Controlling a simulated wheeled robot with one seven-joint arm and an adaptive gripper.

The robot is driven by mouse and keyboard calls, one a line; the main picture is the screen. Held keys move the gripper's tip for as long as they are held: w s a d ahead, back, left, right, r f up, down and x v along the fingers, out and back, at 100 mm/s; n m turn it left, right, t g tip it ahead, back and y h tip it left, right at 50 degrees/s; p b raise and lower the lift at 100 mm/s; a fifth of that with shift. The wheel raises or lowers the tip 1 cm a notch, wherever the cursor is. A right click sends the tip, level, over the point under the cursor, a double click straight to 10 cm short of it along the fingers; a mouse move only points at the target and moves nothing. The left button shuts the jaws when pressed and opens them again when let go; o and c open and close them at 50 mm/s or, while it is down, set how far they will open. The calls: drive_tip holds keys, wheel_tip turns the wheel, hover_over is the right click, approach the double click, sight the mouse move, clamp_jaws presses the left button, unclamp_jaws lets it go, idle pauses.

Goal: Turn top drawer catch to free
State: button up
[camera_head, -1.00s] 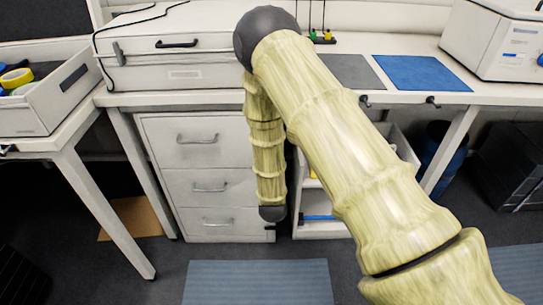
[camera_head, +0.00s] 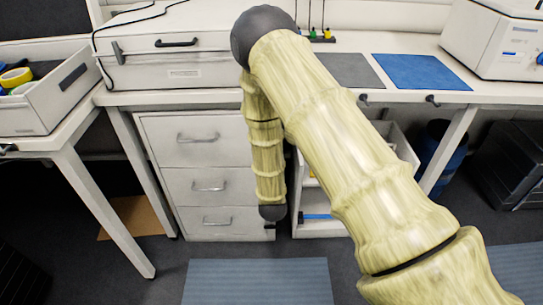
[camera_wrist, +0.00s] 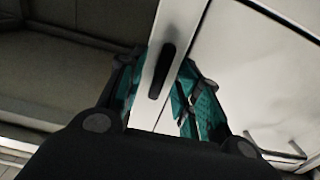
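A dark elongated catch (camera_wrist: 162,70) sits on a narrow white strip in the wrist view, beside a white drawer face (camera_wrist: 245,70). My gripper (camera_wrist: 160,98) has teal-padded fingers, one on each side of the strip and catch. The fingers are apart; I cannot tell whether either touches the catch. In the head view, the three-drawer cabinet stands under the bench, with its top drawer (camera_head: 165,142) shut. My arm hides the cabinet's upper right edge there, and the catch and fingertips cannot be made out.
The open shelf unit (camera_head: 318,229) stands right of the cabinet, close to my arm. The bench top (camera_head: 350,95) runs above, with a blue mat (camera_head: 425,72) on it. A side table (camera_head: 100,210) stands left.

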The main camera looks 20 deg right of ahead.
drive_tip(key=v, duration=1.2)
idle(0.3)
drive_tip(key=s+d+f+n+g+y, duration=0.1)
drive_tip(key=s+d+f+g+y, duration=0.1)
drive_tip(key=s+f+g, duration=0.75)
drive_tip(key=s+d+f+n+g+y, duration=0.15)
drive_tip(key=s+f+g, duration=0.25)
drive_tip(key=s+f, duration=1.05)
drive_tip(key=s+r+g+y, duration=0.2)
drive_tip(key=s+g, duration=0.2)
drive_tip(key=s, duration=0.8)
wheel_tip(320, 180, up, 13)
drive_tip(key=p, duration=1.3)
drive_tip(key=shift+s, duration=0.25)
